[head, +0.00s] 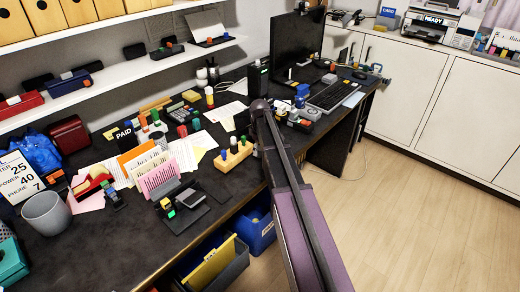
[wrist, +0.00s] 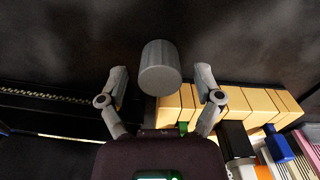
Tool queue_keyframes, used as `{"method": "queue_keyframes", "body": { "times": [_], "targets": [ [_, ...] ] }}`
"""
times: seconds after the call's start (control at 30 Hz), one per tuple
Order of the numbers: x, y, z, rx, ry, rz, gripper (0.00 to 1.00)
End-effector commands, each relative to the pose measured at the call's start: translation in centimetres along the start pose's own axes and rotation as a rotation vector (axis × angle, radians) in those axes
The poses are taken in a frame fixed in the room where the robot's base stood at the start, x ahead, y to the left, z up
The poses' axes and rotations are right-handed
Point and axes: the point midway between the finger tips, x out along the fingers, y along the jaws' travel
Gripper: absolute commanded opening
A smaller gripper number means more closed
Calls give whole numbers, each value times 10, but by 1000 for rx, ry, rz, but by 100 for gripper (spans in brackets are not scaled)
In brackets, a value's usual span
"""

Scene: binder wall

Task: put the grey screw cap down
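The grey screw cap (wrist: 160,67) is a plain grey cylinder in the wrist view, between the two fingertips of my gripper (wrist: 160,75). The fingers stand wide apart, with a clear gap on each side of the cap, and neither is seen touching it. A dark surface lies behind the cap; I cannot tell whether the cap rests on it. In the head view my arm reaches over the desk and hides the gripper's fingers, and I cannot make out the cap there.
A pale wooden block (head: 233,158) with stamps stands on the dark desk (head: 110,238), left of my arm. Pink cards (head: 160,178) stand farther left. A keyboard (head: 331,95) and monitor (head: 297,45) are beyond. Bare desk shows at front left.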

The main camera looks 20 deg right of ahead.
Motion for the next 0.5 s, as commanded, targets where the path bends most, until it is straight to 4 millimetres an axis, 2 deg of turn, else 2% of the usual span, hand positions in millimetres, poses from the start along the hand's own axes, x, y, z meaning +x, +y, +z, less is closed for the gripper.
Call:
{"method": "queue_keyframes", "body": {
  "times": [0.27,0.5],
  "targets": [
    [-1,0,0,0,0,0,84],
    [-10,0,0,0,0,0,84]
  ]
}}
